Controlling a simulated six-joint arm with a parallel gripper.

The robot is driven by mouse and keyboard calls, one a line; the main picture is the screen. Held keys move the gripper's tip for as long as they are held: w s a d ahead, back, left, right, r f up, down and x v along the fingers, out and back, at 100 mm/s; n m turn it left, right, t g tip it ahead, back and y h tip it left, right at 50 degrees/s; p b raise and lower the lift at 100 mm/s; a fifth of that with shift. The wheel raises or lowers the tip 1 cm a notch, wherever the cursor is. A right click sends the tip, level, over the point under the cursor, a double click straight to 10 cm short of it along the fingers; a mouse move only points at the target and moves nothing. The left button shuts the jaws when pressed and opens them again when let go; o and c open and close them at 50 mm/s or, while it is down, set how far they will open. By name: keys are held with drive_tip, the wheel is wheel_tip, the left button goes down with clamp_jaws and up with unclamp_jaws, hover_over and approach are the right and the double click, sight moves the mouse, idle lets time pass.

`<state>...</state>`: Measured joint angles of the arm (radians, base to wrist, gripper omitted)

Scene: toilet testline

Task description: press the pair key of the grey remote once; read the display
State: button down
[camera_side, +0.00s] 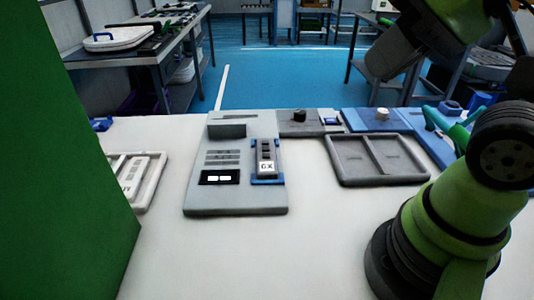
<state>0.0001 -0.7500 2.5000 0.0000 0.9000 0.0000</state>
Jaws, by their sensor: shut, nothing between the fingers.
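The grey remote (266,149) stands in a blue holder (267,181) on the right part of a grey panel (235,204). Several dark keys show on its upper part, too small to tell which is the pair key. A white label on its lower part bears characters like "GX", not surely legible. A black display (219,177) on the panel's left shows two white blocks that I cannot read as text. My green arm stands at the right. My gripper's fingers are not in view; nothing visible touches the remote.
A large green block (65,160) fills the left foreground. A white tray (150,190) lies left of the panel. A grey two-part tray (378,181) and a unit with a black knob (299,116) lie right and behind. The white table's front middle is clear.

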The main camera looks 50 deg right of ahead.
drive_tip(key=n+t+h, duration=0.2)
drive_tip(key=n, duration=1)
hover_over(265, 156)
wheel_tip(265, 156, down, 16)
drive_tip(key=shift+s+f, duration=0.1)
drive_tip(key=shift+f, duration=4.2)
drive_tip(key=shift+f, duration=0.1)
drive_tip(key=shift+f, duration=0.3)
